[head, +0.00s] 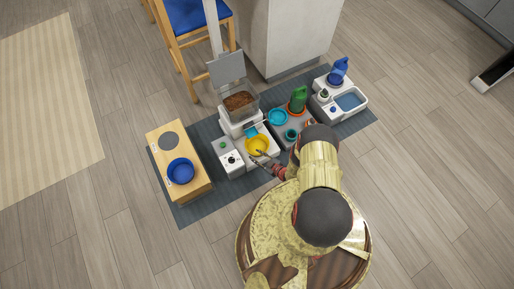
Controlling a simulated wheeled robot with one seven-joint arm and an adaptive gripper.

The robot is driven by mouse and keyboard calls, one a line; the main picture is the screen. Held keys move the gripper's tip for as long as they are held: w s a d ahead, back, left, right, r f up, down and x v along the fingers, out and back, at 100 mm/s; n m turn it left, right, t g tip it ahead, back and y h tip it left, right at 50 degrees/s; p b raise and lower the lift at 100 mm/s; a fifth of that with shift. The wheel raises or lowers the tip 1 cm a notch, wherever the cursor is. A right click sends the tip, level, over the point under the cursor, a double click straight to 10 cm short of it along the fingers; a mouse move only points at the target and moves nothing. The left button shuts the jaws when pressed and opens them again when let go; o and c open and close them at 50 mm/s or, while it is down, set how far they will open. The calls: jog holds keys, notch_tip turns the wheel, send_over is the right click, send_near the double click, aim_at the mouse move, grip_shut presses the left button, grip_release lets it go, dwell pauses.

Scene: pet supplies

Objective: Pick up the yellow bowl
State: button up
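The yellow bowl (256,144) sits upright at the front of the white and grey feeder unit (232,160), on the mat near the middle of the head view. My gripper (262,155) reaches in from the lower right, and its tip is at the bowl's near right edge. It is small in this view, and my arm covers part of it. I cannot tell whether its fingers touch or close on the bowl.
A transparent food bin (240,103) stands behind the bowl. A wooden stand (160,142) with a blue bowl (180,170) is left. A grey station (281,134) with a green bottle (298,98) and a white washing unit (329,106) are right. A blue-seated chair (187,14) stands behind.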

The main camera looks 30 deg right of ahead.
aim_at(251, 151)
jog(key=shift+b+x, duration=1.2)
jog(key=shift+x, duration=1.8)
jog(key=shift+w+d+r, duration=0.1)
jog(key=shift+c, duration=0.7)
jog(key=c, duration=0.7)
grip_shut()
